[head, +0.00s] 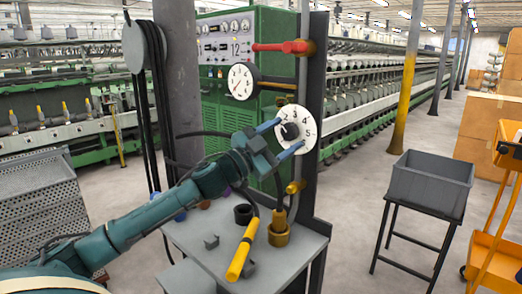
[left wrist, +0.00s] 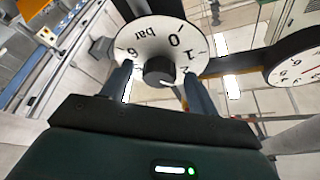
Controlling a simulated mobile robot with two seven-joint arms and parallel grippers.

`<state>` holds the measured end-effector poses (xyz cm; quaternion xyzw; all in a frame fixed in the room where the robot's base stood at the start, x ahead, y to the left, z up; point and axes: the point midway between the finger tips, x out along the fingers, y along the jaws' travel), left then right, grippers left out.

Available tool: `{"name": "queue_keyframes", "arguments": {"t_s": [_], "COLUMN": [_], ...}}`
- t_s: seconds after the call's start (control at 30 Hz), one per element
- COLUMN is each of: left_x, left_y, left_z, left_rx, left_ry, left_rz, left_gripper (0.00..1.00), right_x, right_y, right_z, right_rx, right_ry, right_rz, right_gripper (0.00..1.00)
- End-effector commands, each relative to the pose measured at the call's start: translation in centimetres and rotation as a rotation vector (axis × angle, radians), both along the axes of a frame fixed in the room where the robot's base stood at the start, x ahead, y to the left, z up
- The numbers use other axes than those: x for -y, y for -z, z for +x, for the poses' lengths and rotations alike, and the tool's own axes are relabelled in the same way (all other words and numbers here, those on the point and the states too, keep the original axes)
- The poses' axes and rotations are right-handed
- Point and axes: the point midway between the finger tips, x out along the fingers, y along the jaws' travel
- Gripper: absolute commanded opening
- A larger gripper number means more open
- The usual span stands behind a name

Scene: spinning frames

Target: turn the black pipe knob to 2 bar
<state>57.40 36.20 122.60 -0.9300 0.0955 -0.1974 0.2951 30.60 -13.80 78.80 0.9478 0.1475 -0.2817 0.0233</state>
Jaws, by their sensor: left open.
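The black knob (head: 290,131) sits at the centre of a round white dial (head: 308,114) on the upright pipe panel. In the left wrist view, the knob (left wrist: 159,71) shows between my fingers, and the dial (left wrist: 140,36) reads 0, 1, 2, 6 and "bar". My left gripper (head: 283,138) is open, with one finger on either side of the knob; it also shows in the left wrist view (left wrist: 160,82). I cannot tell whether the fingers touch the knob. The knob's setting cannot be read clearly. My right gripper is not in view.
A white pressure gauge (head: 242,81) and a red valve handle (head: 285,47) are above the dial. A grey crate (head: 428,184) on a stand is at right.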

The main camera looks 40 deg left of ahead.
Motion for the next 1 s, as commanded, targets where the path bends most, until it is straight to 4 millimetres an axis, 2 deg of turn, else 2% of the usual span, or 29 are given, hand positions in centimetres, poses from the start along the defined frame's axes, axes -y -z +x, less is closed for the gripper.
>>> {"name": "queue_keyframes", "arguments": {"t_s": [0.1,0.3,0.57,1.0], "left_x": [-0.4,-1.1,-2.0,-3.3], "left_y": [0.9,1.8,2.6,3.6], "left_z": [-1.2,-3.6,-6.2,-10.3], "left_rx": [-0.004,-0.004,-0.005,-0.002], "left_ry": [0.0,0.0,0.002,0.002], "left_rz": [0.001,0.001,0.001,-0.001], "left_gripper": [0.6,0.6,0.6,0.6], "right_x": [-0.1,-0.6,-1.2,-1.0], "right_y": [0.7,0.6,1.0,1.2], "right_z": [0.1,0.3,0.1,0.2], "right_rx": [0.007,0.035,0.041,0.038], "right_ry": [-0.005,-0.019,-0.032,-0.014], "right_rz": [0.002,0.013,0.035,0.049], "right_gripper": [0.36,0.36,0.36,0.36]}}
